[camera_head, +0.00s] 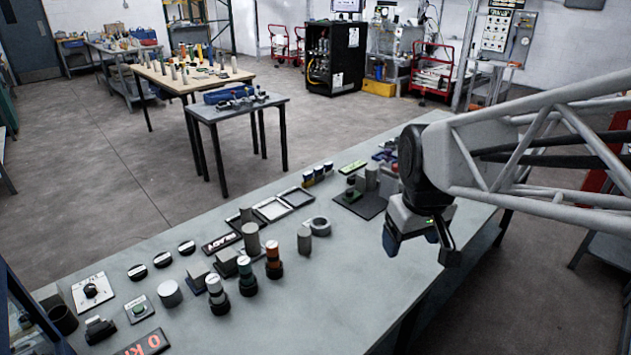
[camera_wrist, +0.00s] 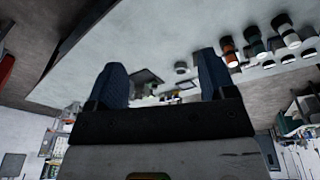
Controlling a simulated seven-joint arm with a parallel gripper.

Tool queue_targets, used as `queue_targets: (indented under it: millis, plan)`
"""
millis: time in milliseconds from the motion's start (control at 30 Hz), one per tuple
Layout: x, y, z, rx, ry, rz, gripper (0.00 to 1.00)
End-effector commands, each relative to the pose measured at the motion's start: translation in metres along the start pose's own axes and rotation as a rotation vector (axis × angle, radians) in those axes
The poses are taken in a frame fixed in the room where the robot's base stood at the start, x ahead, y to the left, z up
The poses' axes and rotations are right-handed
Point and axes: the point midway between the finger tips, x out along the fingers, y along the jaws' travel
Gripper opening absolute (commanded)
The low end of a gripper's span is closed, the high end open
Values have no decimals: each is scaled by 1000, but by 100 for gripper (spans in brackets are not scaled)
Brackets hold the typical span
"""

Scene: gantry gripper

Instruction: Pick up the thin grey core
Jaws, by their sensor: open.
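Several grey cylinders stand on the grey worktable (camera_head: 330,290). A tall, slim one (camera_head: 251,239) stands near the middle of the head view, and a shorter one (camera_head: 304,241) stands to its right. Another grey cylinder (camera_head: 371,177) stands on a dark plate further right. I cannot tell for certain which is the thin grey core. My gripper (camera_head: 418,243) hangs above the right part of the table, right of these cylinders and apart from them. Its blue fingers are spread and empty, and they also show in the wrist view (camera_wrist: 161,78).
Dark-based cylinders with orange (camera_head: 273,260) and teal (camera_head: 246,275) parts stand close to the tall grey cylinder. A grey ring (camera_head: 319,226) and shallow trays (camera_head: 272,209) lie behind. The table's front right area is clear.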

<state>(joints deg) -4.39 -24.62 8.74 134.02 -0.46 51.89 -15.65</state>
Motion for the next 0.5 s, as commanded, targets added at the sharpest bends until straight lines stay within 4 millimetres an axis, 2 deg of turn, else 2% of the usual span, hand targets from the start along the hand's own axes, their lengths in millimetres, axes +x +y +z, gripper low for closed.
queue_targets:
  millis: [100,500]
  plan:
    - [10,-1,-30,-83,-14,-8,77]
    - [55,-13,-126,-368,-49,-38,77]
